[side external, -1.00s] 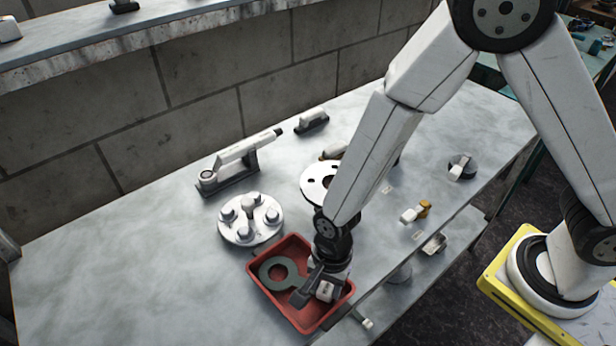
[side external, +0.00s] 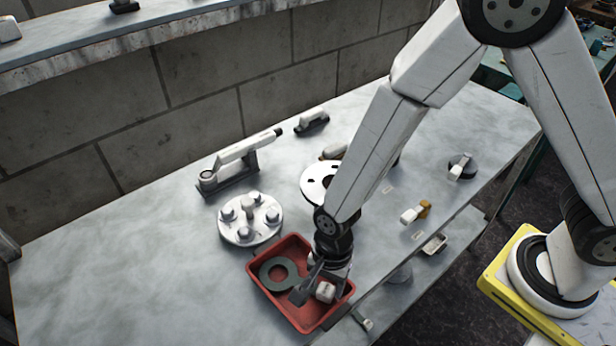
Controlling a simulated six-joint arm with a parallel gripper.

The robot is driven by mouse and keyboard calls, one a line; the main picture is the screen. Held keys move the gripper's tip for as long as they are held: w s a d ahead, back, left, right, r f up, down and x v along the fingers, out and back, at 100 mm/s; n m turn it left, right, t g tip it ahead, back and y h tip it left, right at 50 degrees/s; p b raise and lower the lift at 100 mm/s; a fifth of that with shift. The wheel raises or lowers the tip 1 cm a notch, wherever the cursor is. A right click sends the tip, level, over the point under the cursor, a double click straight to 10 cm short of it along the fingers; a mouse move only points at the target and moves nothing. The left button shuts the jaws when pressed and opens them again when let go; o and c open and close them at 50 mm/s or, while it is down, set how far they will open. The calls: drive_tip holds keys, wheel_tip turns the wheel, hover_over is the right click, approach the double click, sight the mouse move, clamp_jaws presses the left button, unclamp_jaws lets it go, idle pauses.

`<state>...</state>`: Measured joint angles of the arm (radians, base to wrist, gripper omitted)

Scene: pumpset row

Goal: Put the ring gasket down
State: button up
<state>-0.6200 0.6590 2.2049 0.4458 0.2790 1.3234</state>
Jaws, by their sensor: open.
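The ring gasket (side external: 271,281), a flat dark green ring, lies in the left part of the red tray (side external: 259,249). My gripper (side external: 311,292) is over the right part of the same tray, pointing down, with its jaws open. Its fingers are beside the ring's right edge, and nothing shows between them. Whether a finger still touches the ring cannot be told from this angle. The arm hides the tray's back right corner.
A round metal flange with several bolts (side external: 250,219) stands behind the tray. A white disc (side external: 318,183) is partly behind my arm. The left bench is clear.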

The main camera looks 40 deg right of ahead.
wheel_tip(320, 180, up, 11)
drive_tip(key=d, duration=0.1)
drive_tip(key=shift+w+d, duration=0.15)
drive_tip(key=shift+w, duration=0.1)
idle(0.4)
drive_tip(key=shift+r, duration=0.1)
idle(0.5)
drive_tip(key=w+d+r+n+t+h, duration=0.1)
drive_tip(key=d+r+n+t, duration=0.1)
drive_tip(key=d+n, duration=1.1)
drive_tip(key=d+t, duration=0.1)
drive_tip(key=d, duration=0.6)
drive_tip(key=shift+d+r, duration=0.2)
drive_tip(key=shift+r, duration=0.1)
